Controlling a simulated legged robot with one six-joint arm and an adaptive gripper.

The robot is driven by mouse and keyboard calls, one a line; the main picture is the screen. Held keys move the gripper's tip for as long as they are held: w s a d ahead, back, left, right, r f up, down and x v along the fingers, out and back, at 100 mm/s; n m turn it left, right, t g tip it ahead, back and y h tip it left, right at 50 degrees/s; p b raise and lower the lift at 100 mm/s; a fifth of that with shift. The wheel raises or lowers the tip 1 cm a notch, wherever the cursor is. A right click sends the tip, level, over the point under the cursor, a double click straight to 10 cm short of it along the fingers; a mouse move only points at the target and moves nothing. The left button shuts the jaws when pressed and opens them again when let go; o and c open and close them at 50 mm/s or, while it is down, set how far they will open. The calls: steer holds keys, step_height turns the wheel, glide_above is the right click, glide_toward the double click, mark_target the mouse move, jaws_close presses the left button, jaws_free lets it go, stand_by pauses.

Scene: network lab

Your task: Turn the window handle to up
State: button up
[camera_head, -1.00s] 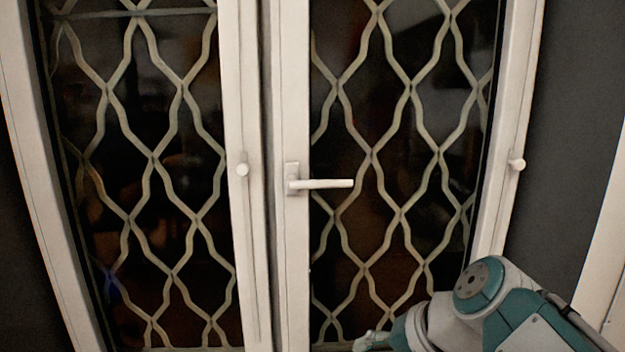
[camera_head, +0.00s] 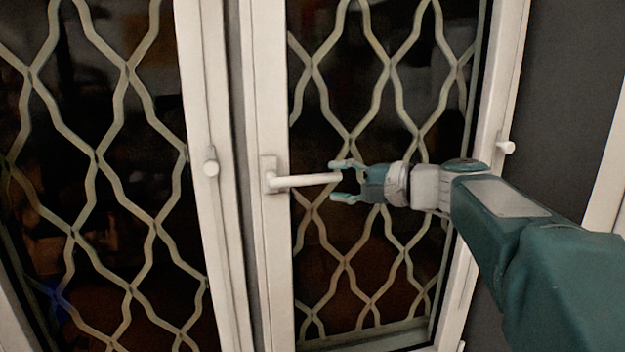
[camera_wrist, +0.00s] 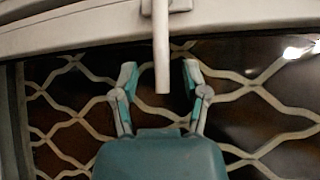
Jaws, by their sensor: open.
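The window handle (camera_head: 300,181) is a white lever on the right-hand sash frame. It points right, roughly level, from its mounting plate on the frame. My gripper (camera_head: 345,181) is at the free end of the lever, with one finger above it and one below. In the wrist view, the handle (camera_wrist: 162,60) comes down from the top, and its tip lies between the spread fingers of my gripper (camera_wrist: 160,78). Gaps show on both sides of the lever, so the fingers do not appear to touch it.
A wavy metal grille (camera_head: 352,250) lies behind the handle across the dark glass. A white knob (camera_head: 211,168) sits on the left sash, and another knob (camera_head: 507,147) is on the right frame. A dark grey wall (camera_head: 565,110) is at the right.

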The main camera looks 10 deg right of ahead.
mark_target(320, 181)
steer(key=x, duration=0.5)
steer(key=shift+a, duration=0.25)
steer(key=shift+d, duration=0.15)
steer(key=shift+c, duration=0.7)
jaws_close()
